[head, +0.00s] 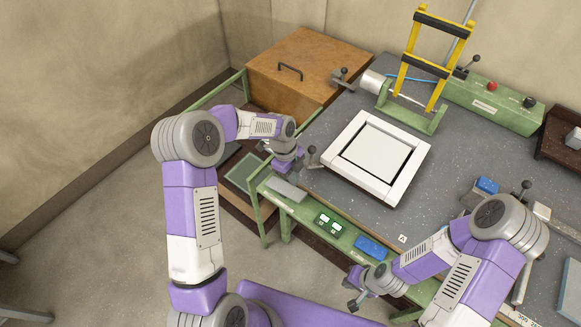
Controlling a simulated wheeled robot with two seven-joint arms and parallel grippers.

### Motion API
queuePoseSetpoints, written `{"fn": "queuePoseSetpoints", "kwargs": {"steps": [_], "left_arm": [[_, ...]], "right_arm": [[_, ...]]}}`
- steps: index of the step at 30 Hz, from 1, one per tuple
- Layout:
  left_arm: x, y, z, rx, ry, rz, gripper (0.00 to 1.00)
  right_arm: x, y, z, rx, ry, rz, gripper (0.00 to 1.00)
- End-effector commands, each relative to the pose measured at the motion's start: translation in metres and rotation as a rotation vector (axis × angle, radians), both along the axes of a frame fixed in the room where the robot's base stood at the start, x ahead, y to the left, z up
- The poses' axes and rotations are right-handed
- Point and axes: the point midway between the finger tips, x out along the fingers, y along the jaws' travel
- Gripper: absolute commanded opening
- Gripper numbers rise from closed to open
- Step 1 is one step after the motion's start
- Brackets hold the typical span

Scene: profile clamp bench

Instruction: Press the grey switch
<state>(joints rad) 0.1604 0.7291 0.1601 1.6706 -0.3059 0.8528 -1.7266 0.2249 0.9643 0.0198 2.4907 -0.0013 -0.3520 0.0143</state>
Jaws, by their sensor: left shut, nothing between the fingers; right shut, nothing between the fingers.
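The fingertips are small and partly hidden by the wrist. My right gripper (354,300) is shut and empty, low in front of the bench, near a blue plate (371,248) on the same rail.
A white square frame (418,158) lies on the speckled grey bench top (330,115). A yellow and black guard (440,62) stands behind it, beside a green box (490,103) with red and black knobs. Dark-knobbed levers stand along the bench edges. A wooden box (300,65) is at the back left.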

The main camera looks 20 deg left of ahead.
Motion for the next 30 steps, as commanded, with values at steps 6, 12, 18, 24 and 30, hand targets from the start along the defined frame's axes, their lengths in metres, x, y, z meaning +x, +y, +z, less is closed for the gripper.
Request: {"fn": "queuePoseSetpoints", "kwargs": {"steps": [6,12,18,24,30], "left_arm": [[-0.004,-0.010,-0.038,0.000,0.003,-0.002,0.00],[-0.005,-0.013,-0.053,0.000,0.000,0.000,0.00],[-0.004,-0.013,-0.055,0.001,-0.001,0.000,0.00],[-0.005,-0.013,-0.055,0.002,-0.002,0.000,0.00],[-0.005,-0.016,-0.057,0.034,-0.014,-0.004,0.00]], "right_arm": [[0.000,0.000,-0.002,0.000,0.000,0.000,0.00],[0.000,0.000,-0.002,0.000,0.000,0.000,0.00],[0.000,0.000,-0.002,0.000,0.000,0.000,0.00],[0.000,0.000,-0.003,0.000,0.000,0.000,0.00],[0.000,0.000,-0.007,0.000,0.000,0.000,0.00]]}}
